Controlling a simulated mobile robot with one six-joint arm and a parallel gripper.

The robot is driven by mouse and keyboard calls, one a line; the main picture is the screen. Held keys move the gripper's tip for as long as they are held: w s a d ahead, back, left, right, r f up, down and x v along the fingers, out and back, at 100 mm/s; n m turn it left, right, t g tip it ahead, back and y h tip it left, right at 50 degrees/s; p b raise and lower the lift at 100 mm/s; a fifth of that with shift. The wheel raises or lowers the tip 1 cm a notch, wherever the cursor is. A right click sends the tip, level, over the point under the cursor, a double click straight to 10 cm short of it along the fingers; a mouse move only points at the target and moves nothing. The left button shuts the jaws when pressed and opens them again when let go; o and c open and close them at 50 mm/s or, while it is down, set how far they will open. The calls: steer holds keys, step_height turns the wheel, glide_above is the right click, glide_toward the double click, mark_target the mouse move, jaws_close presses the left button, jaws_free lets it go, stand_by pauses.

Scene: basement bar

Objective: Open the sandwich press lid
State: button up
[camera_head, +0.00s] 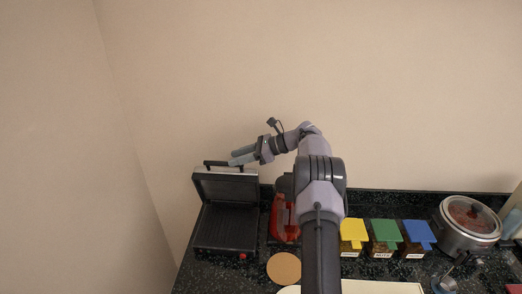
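The sandwich press stands on the dark counter at the left. Its lid (225,188) is raised to about upright at the back, and the ribbed lower plate (227,232) lies uncovered in front. The lid's dark handle (215,164) is at the top edge. My gripper (236,157) reaches in from the right, just above the lid's top edge and beside the handle's right end. Its two grey fingers point left. The gap between them is too small in view to judge, and I cannot tell whether they touch the handle.
A red appliance (282,217) stands right of the press, partly behind my arm. A round tan board (284,268) lies in front. Yellow (352,231), green (385,232) and blue (419,232) lidded containers and a round pot (467,240) stand to the right. Walls border the counter's back and left.

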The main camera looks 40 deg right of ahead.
steer(key=v, duration=1.2)
steer(key=shift+p, duration=0.35)
steer(key=shift+f, duration=0.15)
